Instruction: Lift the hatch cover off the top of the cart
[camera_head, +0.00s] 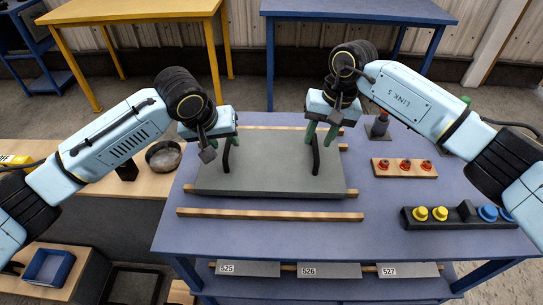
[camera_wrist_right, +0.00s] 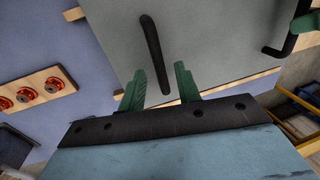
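The hatch cover (camera_head: 270,165) is a flat grey panel with two black bar handles, lying on wooden strips on the blue-topped cart (camera_head: 255,238). My left gripper (camera_head: 225,143) is above the left handle (camera_head: 226,157), its green fingers apart on either side of the handle's upper end. My right gripper (camera_head: 320,137) is above the right handle (camera_head: 315,157), with fingers apart. In the right wrist view, the right handle (camera_wrist_right: 153,50) stands between and beyond the open green fingers (camera_wrist_right: 160,86); no grip on it shows. The left handle (camera_wrist_right: 288,42) is at the upper right there.
A wooden strip (camera_head: 270,215) lies in front of the cover. To its right are a block with red knobs (camera_head: 404,167) and a dark rack with yellow and blue parts (camera_head: 456,216). A round bowl (camera_head: 163,156) is on the left bench. Labelled grey panels (camera_head: 328,270) are below.

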